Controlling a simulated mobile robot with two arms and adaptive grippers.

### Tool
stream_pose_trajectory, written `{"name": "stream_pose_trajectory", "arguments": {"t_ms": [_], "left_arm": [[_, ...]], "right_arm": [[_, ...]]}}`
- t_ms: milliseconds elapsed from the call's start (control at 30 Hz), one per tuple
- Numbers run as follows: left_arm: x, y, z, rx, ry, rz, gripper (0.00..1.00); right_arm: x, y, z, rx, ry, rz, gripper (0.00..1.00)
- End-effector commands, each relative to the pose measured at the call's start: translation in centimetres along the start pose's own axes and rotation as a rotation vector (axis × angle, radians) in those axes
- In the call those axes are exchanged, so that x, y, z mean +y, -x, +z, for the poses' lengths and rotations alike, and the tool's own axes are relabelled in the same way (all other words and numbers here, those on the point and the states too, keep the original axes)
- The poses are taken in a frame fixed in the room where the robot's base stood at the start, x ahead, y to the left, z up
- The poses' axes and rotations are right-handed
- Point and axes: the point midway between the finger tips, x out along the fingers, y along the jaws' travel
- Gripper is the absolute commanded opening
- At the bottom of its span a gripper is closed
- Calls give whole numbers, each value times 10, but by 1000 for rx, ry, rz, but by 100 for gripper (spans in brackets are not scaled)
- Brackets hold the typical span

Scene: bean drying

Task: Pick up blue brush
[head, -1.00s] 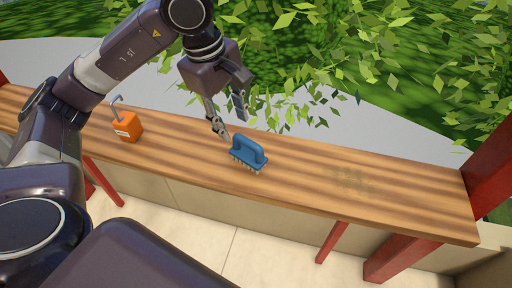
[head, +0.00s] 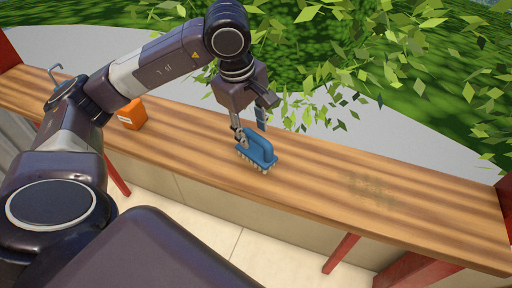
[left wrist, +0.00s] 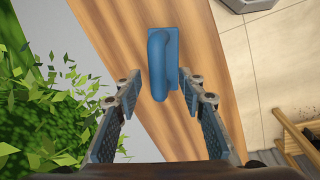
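The blue brush (head: 258,150) stands on the wooden counter (head: 330,180), bristles down and handle up. My left gripper (head: 249,128) is just above and behind it in the head view. In the left wrist view the open fingers (left wrist: 164,110) stand on either side of the handle end of the blue brush (left wrist: 163,60), with gaps between fingers and handle. The brush lies mostly ahead of the fingertips there. My right gripper is not in view.
An orange box-like object (head: 132,114) stands on the counter at the left, partly behind my left arm. Leafy branches (head: 340,60) hang beyond the counter. Red posts (head: 400,268) support it.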

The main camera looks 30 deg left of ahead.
Motion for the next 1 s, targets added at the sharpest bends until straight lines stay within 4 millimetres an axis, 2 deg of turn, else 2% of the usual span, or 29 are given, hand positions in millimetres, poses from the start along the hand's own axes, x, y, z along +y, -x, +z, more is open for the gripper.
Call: {"name": "stream_pose_trajectory", "arguments": {"t_ms": [33,200,500,833,1000], "left_arm": [[0,-6,2,-2,-1,-8,37],[0,-28,2,-1,-1,-4,37],[1,-33,1,0,0,0,36],[1,-33,1,0,0,-1,0],[1,-32,1,0,0,1,0]], "right_arm": [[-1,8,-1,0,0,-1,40],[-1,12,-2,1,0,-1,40],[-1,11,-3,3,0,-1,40],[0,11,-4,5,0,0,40],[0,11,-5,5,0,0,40]]}}
